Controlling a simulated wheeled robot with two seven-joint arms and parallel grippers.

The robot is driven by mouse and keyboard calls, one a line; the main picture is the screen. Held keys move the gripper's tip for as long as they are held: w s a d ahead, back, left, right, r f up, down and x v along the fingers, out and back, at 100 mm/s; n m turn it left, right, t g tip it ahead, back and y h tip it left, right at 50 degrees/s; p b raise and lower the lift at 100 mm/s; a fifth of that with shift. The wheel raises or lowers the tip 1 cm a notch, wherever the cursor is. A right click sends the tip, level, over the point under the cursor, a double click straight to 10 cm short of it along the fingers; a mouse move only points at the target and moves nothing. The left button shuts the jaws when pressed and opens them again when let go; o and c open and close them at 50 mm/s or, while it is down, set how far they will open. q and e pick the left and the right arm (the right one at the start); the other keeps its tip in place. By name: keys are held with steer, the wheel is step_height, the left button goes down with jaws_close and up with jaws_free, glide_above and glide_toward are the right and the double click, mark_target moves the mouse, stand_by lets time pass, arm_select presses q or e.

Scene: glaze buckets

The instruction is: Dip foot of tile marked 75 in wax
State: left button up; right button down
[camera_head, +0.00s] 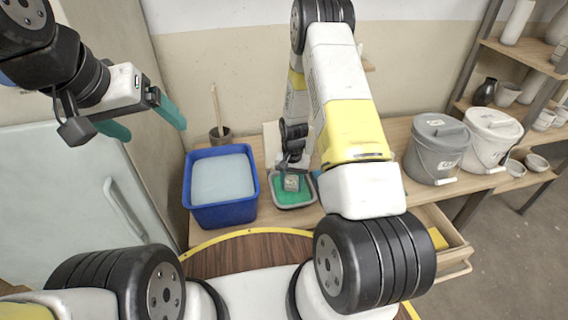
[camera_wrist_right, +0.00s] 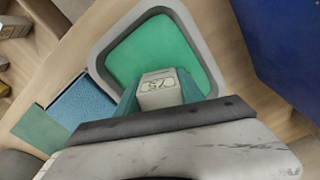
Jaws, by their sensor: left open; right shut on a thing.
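The tile marked 75 (camera_wrist_right: 159,84) is a small pale block, its number facing the right wrist camera. It also shows in the head view (camera_head: 291,183). My right gripper (camera_wrist_right: 160,94) is shut on it, with a teal finger on each side. The tile is over the green wax in a grey-rimmed tray (camera_wrist_right: 101,56); the tray also shows in the head view (camera_head: 293,206). I cannot tell whether the tile's foot touches the wax, since the tile and gripper hide it. My left gripper (camera_head: 143,120) is open and empty, in the air at the upper left.
A blue bucket (camera_head: 223,214) of pale liquid stands left of the tray. A cup (camera_head: 220,135) with a stick is behind it. Grey (camera_head: 435,150) and white (camera_head: 489,140) lidded buckets stand at right. A blue pad (camera_wrist_right: 84,108) lies beside the tray. A drawer (camera_head: 447,243) stands open.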

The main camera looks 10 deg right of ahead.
steer(key=shift+r, duration=1.4)
stand_by(0.7)
steer(key=shift+r, duration=2.25)
